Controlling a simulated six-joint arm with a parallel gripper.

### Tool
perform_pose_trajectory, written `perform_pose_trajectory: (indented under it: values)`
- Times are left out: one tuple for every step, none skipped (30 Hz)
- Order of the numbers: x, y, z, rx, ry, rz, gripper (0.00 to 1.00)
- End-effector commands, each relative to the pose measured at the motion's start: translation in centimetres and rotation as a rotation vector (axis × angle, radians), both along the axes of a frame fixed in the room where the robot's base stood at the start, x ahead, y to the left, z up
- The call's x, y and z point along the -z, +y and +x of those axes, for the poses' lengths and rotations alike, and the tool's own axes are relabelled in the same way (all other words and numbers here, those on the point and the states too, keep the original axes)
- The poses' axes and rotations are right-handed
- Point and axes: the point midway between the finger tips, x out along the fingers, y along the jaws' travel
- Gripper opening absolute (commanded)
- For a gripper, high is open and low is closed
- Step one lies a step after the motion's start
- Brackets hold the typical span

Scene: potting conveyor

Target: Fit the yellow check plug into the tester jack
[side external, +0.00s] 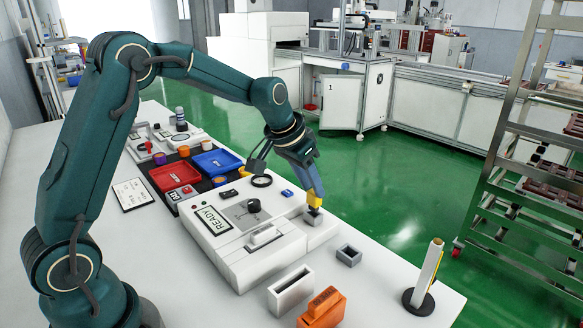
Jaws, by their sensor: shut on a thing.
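My gripper (316,190) points down near the right side of the tester and is shut on the yellow check plug (317,202). The plug is upright, just over a dark piece (313,212) on a small white block (320,234), which looks like the tester jack. From this view I cannot tell whether the plug touches the jack or sits in it. The white tester (240,262) has a screen (213,221) reading "READY" and a black knob.
A small grey open box (349,256), a white slotted holder (290,290), an orange block (322,308) and a black-based stand (419,302) stand toward the front right. Red (175,178) and blue (216,163) trays lie behind the tester. The table edge is close by on the right.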

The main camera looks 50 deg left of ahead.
Motion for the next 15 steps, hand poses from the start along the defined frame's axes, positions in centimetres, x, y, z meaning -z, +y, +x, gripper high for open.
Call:
perform_pose_trajectory:
  values:
    - [0.2,0.0,0.0,0.0,0.0,0.0,0.0]
    - [0.2,0.0,0.0,0.0,0.0,0.0,0.0]
    - [0.3,0.0,0.0,0.0,0.001,0.0,0.0]
    - [0.4,0.0,0.0,0.0,0.001,0.0,0.0]
    - [0.5,0.0,0.0,0.0,0.001,-0.001,0.0]
    - [0.6,0.0,0.0,0.0,0.002,-0.001,0.0]
    - [0.6,0.0,0.0,0.0,0.001,-0.001,0.0]
    - [0.7,0.0,0.0,0.0,0.001,-0.001,0.0]
    - [0.8,0.0,0.0,0.0,0.001,0.0,0.0]
    - [0.9,0.0,0.0,0.0,0.0,0.0,0.0]
    - [0.9,0.0,0.0,0.0,0.0,0.0,0.0]
    - [1.0,0.0,0.0,0.001,0.0,0.0,0.0]
    - [1.1,0.0,0.0,0.001,0.001,0.0,0.0]
    - [1.2,0.0,0.0,0.001,0.001,0.0,0.0]
    - [1.3,0.0,0.0,0.001,0.001,0.0,0.0]
